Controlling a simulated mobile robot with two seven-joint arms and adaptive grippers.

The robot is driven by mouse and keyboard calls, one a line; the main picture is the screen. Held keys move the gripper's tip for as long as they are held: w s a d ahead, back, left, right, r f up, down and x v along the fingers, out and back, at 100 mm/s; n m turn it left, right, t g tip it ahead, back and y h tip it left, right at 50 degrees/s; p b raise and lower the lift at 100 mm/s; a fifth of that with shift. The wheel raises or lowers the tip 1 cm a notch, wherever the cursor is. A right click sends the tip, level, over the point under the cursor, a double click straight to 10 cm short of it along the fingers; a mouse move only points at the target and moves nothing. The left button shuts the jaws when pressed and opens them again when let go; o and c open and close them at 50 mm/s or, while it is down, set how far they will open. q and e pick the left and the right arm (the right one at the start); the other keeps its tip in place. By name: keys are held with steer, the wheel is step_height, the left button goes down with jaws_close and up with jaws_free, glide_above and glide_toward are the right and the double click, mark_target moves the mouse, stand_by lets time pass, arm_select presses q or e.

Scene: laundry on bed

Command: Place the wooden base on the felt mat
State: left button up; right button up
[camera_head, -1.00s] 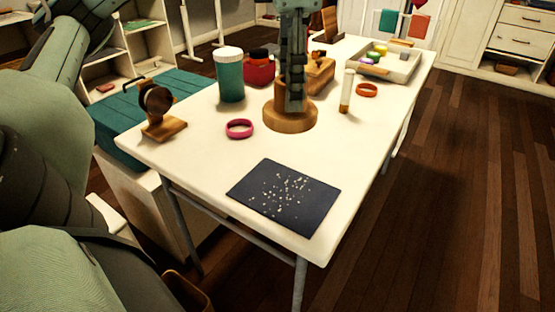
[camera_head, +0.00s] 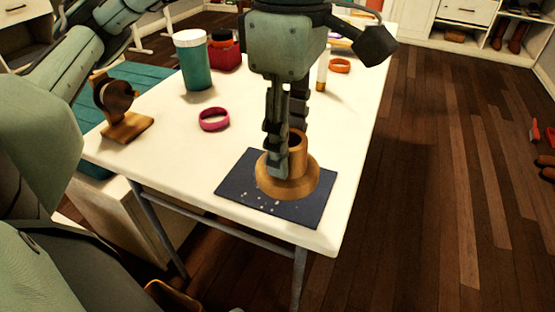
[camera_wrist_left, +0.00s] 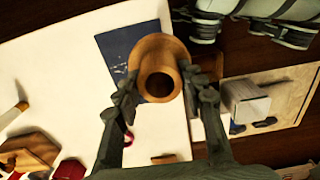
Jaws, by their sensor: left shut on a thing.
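The wooden base (camera_head: 304,178) is a round, flanged piece with a hollow upright neck, in the middle of the head view. My left gripper (camera_head: 284,150) comes down from above and is shut on the neck, with a finger on either side. The dark felt mat (camera_head: 235,182), dotted with white specks, lies flat at the table's near corner. The base is over the mat and hides much of it; I cannot tell if they touch. The left wrist view shows the base (camera_wrist_left: 160,50) between the fingers and part of the mat (camera_wrist_left: 118,45). My right gripper is not in view.
On the white table (camera_head: 165,165) stand a pink ring (camera_head: 214,119), a wooden stand with a dark disc (camera_head: 119,110), a teal jar (camera_head: 193,62), a red pot (camera_head: 224,54) and an orange ring (camera_head: 340,66). The table edge lies just beyond the mat.

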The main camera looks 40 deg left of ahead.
arm_select(q)
steer(key=shift+w+a+f, duration=0.75)
steer(key=shift+a+f, duration=0.05)
steer(key=shift+f, duration=0.5)
steer(key=shift+w+a+f, duration=0.75)
steer(key=shift+a+f, duration=0.05)
steer(key=shift+f, duration=0.55)
steer(key=shift+w+a+f, duration=0.75)
steer(key=shift+a+f, duration=0.05)
steer(key=shift+f, duration=0.5)
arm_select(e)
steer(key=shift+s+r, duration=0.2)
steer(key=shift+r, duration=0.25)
arm_select(q)
steer(key=shift+f+b, duration=0.1)
steer(key=shift+b, duration=0.2)
steer(key=shift+f, duration=0.1)
steer(key=o, duration=1.2)
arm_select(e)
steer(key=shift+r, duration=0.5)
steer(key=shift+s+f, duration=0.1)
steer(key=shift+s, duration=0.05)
